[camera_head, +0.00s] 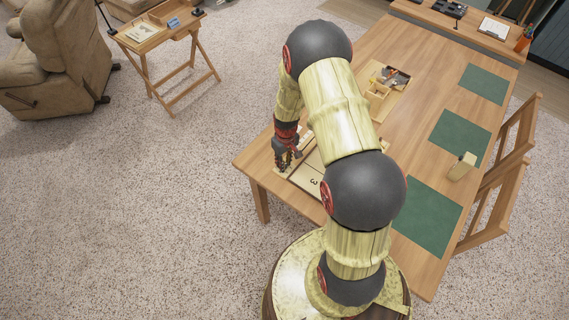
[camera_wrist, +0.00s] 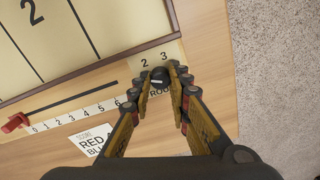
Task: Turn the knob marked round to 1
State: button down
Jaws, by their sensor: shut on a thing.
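The knob (camera_wrist: 158,76) is small, round and black, with a light pointer line on its top. It sits on a pale plate (camera_wrist: 155,54) where the digits 2 and 3 and part of the word "ROUND" show. In the wrist view the line points roughly left; the digit 1 is not clearly visible. My gripper (camera_wrist: 160,72) is shut on the knob, one finger on each side. In the head view my gripper (camera_head: 286,158) is low over the table's left edge, and the knob is hidden there.
A framed board (camera_wrist: 70,40) with large numbers lies beside the plate. A scale (camera_wrist: 75,118) with a red slider (camera_wrist: 14,123) and a score card (camera_wrist: 92,139) are left of my gripper. The table (camera_head: 416,60) also holds green mats (camera_head: 460,136), a wooden block (camera_head: 462,166) and a tray (camera_head: 383,92).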

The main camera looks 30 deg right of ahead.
jog(key=n, duration=0.5)
jog(key=shift+w+r+b, duration=0.1)
jog(key=shift+w+b, duration=0.05)
jog(key=shift+b, duration=0.25)
dwell(0.3)
jog(key=c, duration=1.9)
grip_release()
notch_tip(320, 180, up, 12)
jog(key=shift+d+f, duration=0.1)
jog(key=shift+d, duration=0.05)
